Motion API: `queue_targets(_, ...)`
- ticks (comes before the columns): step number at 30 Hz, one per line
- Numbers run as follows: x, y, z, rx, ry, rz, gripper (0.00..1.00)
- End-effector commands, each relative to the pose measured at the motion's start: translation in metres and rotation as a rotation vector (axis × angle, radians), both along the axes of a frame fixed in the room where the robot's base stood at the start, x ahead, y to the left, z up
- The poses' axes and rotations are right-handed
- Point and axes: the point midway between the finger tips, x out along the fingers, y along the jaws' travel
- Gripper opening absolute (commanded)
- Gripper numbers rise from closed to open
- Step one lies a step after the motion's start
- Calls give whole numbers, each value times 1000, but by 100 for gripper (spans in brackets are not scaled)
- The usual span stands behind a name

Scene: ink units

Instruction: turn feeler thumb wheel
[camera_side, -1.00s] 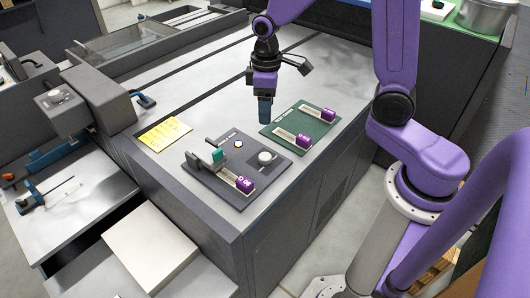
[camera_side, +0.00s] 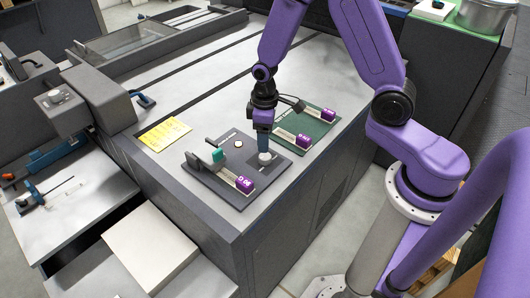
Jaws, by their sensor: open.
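A light grey thumb wheel (camera_side: 265,158) sits on the right part of a dark grey base plate (camera_side: 225,193). The jaws are open. I cannot tell from this view whether the fingers touch the wheel or straddle it. The same plate carries a teal block (camera_side: 219,155) on a feeler fixture and a purple-ended cartridge (camera_side: 244,183) at its front.
A green mat (camera_side: 307,128) behind and to the right holds two purple-ended cartridges, one (camera_side: 303,140) nearer and one (camera_side: 328,113) farther. A yellow note (camera_side: 163,134) lies to the left. A small round white button (camera_side: 239,144) is on the plate.

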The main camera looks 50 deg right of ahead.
Motion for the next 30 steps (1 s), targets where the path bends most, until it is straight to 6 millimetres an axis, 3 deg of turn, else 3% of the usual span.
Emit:
queue_targets(9, -1, 0, -43, -1, 3, -1, 67)
queue_targets(15, 0, 0, -62, -1, 1, -1, 67)
queue_targets(29, 0, 0, -70, 1, -1, 0, 67)
queue_targets(30, 0, 0, -70, 1, -1, 0, 60)
